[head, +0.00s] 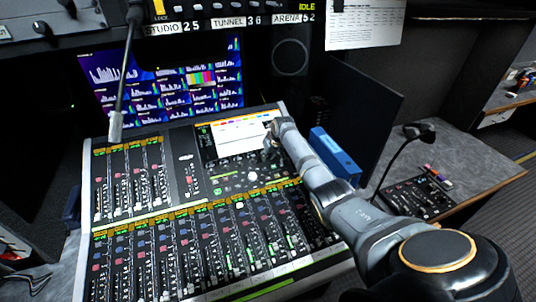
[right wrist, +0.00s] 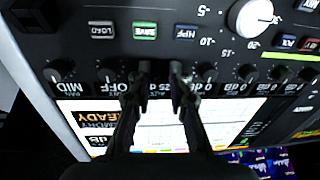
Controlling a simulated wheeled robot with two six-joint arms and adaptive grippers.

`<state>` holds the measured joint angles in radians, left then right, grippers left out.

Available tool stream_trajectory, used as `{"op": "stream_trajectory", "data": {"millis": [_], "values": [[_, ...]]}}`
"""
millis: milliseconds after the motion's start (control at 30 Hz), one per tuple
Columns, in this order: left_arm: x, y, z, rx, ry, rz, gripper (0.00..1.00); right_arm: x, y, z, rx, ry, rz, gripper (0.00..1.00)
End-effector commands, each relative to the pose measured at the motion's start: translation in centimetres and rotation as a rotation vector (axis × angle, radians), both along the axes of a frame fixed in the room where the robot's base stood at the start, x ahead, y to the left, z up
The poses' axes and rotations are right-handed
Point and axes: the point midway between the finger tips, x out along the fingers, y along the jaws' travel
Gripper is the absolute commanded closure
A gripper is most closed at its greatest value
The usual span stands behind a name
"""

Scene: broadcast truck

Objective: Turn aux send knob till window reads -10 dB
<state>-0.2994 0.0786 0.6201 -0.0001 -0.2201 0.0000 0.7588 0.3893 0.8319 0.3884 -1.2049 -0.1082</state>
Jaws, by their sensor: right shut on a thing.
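The mixing console (head: 140,225) fills the middle of the head view, with its lit screen (head: 240,137) at the upper right. My right gripper (head: 268,150) reaches down to the small knobs along the screen's lower edge. In the right wrist view, which shows the console upside down, my right gripper (right wrist: 161,72) is shut on a small dark knob in that row; the fingers hide most of it. The readout by the fingers (right wrist: 160,89) is partly covered and seems to show 25 dB. My left gripper is not in view.
Neighbouring knobs (right wrist: 207,73) stand close on both sides. A large white knob (right wrist: 250,17) with a dB scale and lit buttons (right wrist: 145,30) lie nearby. A gooseneck microphone (head: 116,125) hangs over the console's left. A blue box (head: 335,155) stands right of the screen.

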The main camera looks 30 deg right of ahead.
Motion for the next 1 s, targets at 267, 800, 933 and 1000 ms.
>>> {"op": "stream_trajectory", "data": {"millis": [267, 800, 933, 1000], "values": [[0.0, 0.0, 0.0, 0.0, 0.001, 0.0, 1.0, 0.1, 0.0, 0.1, -0.001, -0.002, 0.002, 0.58], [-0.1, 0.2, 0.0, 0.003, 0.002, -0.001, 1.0, -1.3, -0.1, 2.9, -0.006, -0.004, 0.004, 0.58], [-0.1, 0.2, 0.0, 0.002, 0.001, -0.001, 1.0, -2.7, -0.1, 5.9, -0.007, -0.005, 0.003, 0.58], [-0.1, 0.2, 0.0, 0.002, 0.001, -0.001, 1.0, -3.4, -0.1, 7.4, -0.006, -0.004, 0.003, 0.58]]}}
